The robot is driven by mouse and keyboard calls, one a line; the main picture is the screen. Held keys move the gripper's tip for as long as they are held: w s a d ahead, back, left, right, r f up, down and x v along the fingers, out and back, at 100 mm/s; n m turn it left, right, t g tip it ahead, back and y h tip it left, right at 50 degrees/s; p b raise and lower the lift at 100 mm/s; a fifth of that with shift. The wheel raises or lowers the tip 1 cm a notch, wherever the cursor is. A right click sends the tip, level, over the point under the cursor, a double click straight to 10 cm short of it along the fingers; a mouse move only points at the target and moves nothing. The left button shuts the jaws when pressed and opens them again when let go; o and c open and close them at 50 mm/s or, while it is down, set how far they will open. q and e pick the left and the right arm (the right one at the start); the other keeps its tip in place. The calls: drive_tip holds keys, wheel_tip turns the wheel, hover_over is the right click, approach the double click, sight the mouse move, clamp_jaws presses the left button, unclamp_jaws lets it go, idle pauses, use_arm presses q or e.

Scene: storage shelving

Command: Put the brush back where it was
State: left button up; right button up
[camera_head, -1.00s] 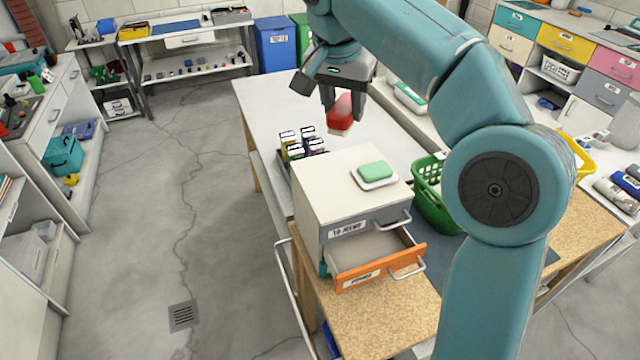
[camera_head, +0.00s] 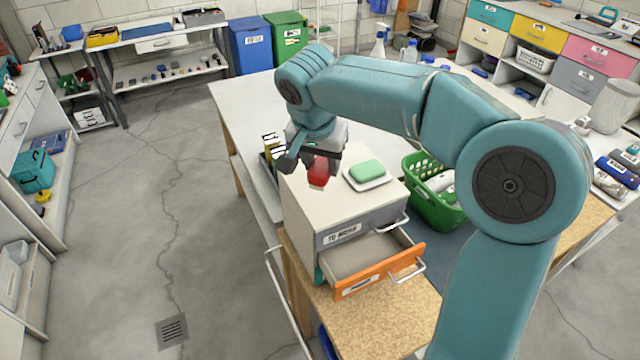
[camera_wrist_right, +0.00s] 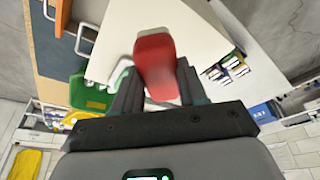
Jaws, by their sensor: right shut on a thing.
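My right gripper (camera_head: 318,160) is shut on a red brush (camera_head: 319,173) and holds it over the top of the small drawer cabinet (camera_head: 302,211). The brush (camera_wrist_right: 155,55) also shows between the fingers in the right wrist view. A pale part shows at its lower end; its bristles are not clear. A green soap or sponge on a white dish (camera_head: 367,172) sits on the cabinet top, to the right of the brush. The lower drawer (camera_head: 380,275), with an orange front, is pulled open and looks empty. My left gripper is not in view.
A green basket (camera_head: 436,205) stands right of the cabinet. Several small labelled boxes (camera_head: 271,145) stand behind it at left. The white table (camera_head: 240,105) beyond is mostly clear. Blue (camera_head: 250,45) and green bins (camera_head: 287,38) stand at the back.

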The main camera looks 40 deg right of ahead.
drive_tip(key=shift+s+d+f, duration=0.1)
drive_tip(key=shift+d+f, duration=0.1)
drive_tip(key=shift+f, duration=0.75)
wheel_tip(320, 180, down, 4)
drive_tip(key=shift+a+r, duration=0.1)
drive_tip(key=shift+r, duration=0.15)
drive_tip(key=shift+f, duration=0.1)
drive_tip(key=shift+f, duration=0.1)
drive_tip(key=o, duration=1)
